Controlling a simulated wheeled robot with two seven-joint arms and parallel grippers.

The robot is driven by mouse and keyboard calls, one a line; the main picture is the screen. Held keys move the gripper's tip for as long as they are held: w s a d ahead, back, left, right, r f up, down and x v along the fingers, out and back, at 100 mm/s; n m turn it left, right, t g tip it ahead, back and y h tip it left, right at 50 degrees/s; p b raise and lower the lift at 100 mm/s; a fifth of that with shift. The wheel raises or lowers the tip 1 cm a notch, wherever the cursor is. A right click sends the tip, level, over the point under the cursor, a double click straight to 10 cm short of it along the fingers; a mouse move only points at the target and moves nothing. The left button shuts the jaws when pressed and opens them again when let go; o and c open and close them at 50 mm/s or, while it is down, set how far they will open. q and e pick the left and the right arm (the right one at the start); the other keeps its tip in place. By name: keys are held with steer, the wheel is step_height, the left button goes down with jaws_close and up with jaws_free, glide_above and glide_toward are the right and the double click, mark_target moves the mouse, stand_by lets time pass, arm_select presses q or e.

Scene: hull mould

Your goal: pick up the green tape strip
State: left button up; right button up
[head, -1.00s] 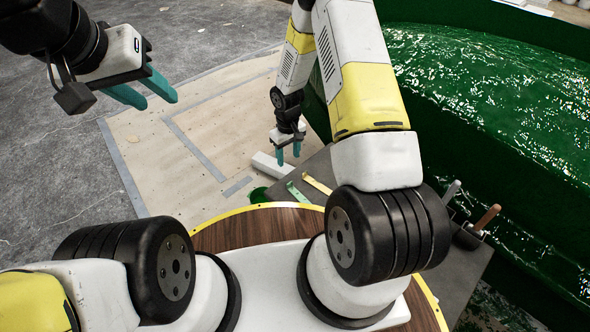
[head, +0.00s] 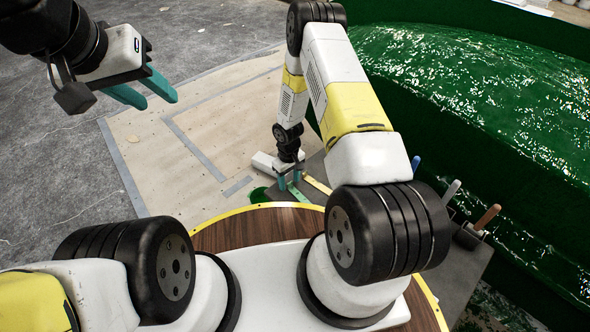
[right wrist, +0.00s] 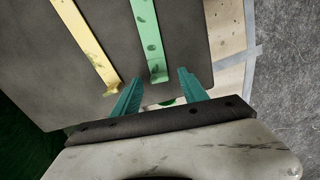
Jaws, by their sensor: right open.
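The green tape strip (head: 298,193) lies on a dark grey board (head: 437,262), its near end close to the board's edge. In the right wrist view the green strip (right wrist: 149,40) runs up between the two teal fingers of my right gripper (right wrist: 158,88). The fingers are spread on either side of its bent end, with gaps to both. In the head view my right gripper (head: 289,180) points down at the strip. My left gripper (head: 142,91) is open and empty, held high at the upper left, far from the strip.
A yellow strip (head: 317,185) lies beside the green one; it also shows in the right wrist view (right wrist: 85,45). Handled tools (head: 487,217) stand at the board's right, near the green hull mould (head: 480,100).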

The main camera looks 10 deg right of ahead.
steer(key=shift+c, duration=0.2)
jaws_close()
steer(key=shift+r, duration=0.1)
